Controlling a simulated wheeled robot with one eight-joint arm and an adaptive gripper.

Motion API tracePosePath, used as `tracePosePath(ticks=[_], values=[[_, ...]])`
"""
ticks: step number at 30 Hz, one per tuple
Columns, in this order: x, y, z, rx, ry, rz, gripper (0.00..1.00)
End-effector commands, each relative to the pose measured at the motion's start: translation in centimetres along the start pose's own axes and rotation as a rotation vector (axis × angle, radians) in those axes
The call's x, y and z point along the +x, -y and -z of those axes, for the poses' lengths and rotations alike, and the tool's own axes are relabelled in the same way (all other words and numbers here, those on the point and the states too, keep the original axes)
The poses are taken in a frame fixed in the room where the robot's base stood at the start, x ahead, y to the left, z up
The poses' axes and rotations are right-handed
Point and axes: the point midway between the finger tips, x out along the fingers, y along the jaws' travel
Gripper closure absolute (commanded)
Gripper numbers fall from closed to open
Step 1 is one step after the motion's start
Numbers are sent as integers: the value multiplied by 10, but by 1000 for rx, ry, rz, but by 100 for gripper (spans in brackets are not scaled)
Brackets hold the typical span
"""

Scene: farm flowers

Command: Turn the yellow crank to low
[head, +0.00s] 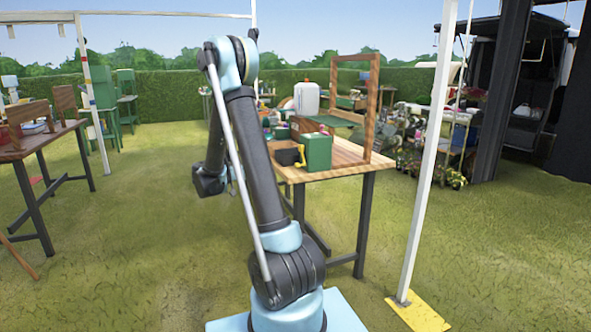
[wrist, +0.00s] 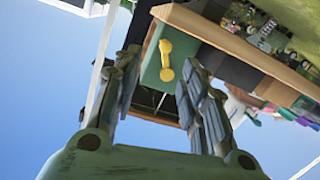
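The yellow crank (head: 299,156) is on the side of a green box (head: 316,151) on the wooden table (head: 342,152). In the wrist view the yellow crank (wrist: 166,62) shows against the green box face (wrist: 152,66), with a rounded knob at each end of a short bar. My gripper (wrist: 162,66) is open and empty in the wrist view, its fingers on either side of the crank in the picture. The crank lies beyond the fingertips, apart from them.
A dark open box (head: 286,152) stands beside the green box. A wooden frame (head: 372,105) rises from the table, and a white container (head: 306,98) stands farther back. A white post (head: 428,170) stands right of the table. Grass left of my arm is open.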

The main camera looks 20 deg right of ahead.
Motion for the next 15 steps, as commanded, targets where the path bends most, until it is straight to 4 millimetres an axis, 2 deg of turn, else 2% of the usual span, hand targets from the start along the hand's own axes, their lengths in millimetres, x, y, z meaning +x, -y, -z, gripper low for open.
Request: tracePosePath(ticks=[3,9,15], values=[[-7,12,-6,63,-55,-10,61],[-11,19,-9,116,-99,-18,61],[6,18,-8,121,-102,-20,61]])
